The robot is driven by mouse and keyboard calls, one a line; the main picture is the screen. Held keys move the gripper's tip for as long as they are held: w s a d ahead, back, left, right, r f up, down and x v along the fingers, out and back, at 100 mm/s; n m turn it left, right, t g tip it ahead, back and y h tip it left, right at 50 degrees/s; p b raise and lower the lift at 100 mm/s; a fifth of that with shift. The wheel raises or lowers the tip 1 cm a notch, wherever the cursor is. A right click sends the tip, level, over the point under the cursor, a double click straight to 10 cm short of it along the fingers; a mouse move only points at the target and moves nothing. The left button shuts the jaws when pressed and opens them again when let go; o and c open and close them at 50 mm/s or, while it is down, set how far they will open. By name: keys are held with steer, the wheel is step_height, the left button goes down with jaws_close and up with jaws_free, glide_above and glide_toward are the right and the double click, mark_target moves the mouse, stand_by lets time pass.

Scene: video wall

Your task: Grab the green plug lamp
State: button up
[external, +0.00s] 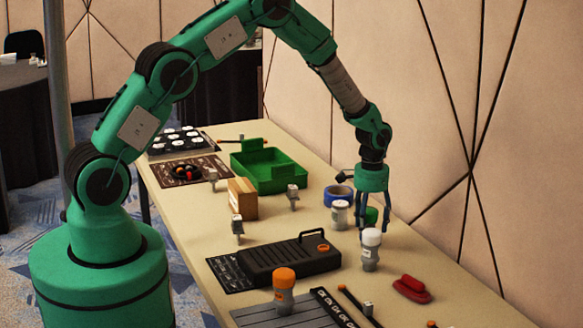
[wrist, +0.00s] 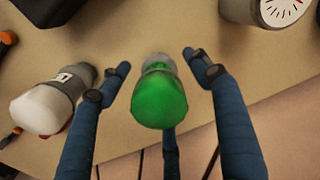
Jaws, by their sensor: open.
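The green plug lamp (wrist: 160,98) shows in the wrist view as a rounded green cap on a greyish base. My gripper (wrist: 157,65) is open, with its blue fingers on both sides of the lamp and a third finger below it in the picture. I see no finger clearly touching the lamp. In the external view the green lamp (external: 371,215) stands on the table, partly hidden behind my gripper (external: 373,222), which points down over it.
A white-capped lamp (external: 371,249) stands close in front, also left in the wrist view (wrist: 47,105). A dial gauge (external: 339,215) and blue ring (external: 338,194) are close by. An orange-capped lamp (external: 285,290), black case (external: 290,262) and green tray (external: 268,170) share the table.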

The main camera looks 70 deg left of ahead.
steer(key=shift+f, duration=0.25)
steer(key=shift+c, duration=0.5)
steer(key=c, duration=1.2)
